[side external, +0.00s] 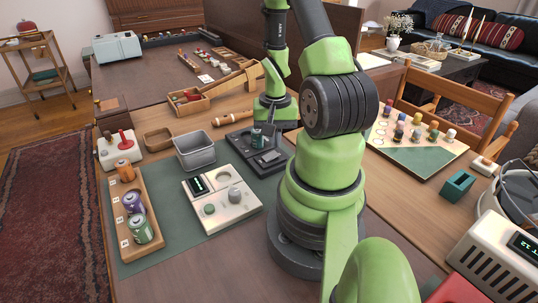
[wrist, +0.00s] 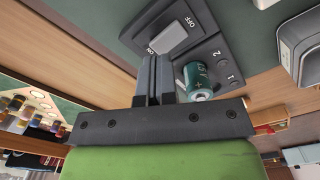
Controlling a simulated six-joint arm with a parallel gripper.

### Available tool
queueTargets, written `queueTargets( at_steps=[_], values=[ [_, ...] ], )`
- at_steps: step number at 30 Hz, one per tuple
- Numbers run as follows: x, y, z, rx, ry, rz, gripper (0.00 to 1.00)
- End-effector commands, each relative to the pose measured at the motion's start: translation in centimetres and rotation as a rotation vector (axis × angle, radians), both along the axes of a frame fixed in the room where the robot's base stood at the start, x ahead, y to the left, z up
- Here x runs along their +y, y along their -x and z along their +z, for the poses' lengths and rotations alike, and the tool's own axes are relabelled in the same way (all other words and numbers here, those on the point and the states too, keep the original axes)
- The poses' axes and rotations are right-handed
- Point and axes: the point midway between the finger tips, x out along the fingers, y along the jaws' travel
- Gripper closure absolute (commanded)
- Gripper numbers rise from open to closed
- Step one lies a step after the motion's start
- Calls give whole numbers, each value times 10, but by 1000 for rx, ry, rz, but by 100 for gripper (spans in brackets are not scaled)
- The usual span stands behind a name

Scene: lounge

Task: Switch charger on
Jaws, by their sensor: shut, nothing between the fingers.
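The dark grey charger (side external: 246,141) lies on the green mat; it also shows in the wrist view (wrist: 207,50). Its light grey rocker switch (wrist: 172,38) has OFF marked at the far end and ON at the end nearer my fingers. I cannot tell which end is pressed down. A teal battery (wrist: 196,80) sits in the charger beside the numbers 1 and 2; it also shows in the side view (side external: 257,138). My gripper (wrist: 155,62) is shut and empty, its tips close to the ON end. Contact is unclear.
A wooden tray (side external: 133,211) holds several batteries at left. A red-lever box (side external: 121,149) is behind it.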

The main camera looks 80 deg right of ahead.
Motion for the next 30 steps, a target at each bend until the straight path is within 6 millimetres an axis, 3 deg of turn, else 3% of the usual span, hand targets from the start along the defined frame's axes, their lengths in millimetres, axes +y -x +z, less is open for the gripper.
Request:
queueTargets(
  at_steps=[30],
  values=[
    [0,0,-7,0,-1,0,100]
  ],
)
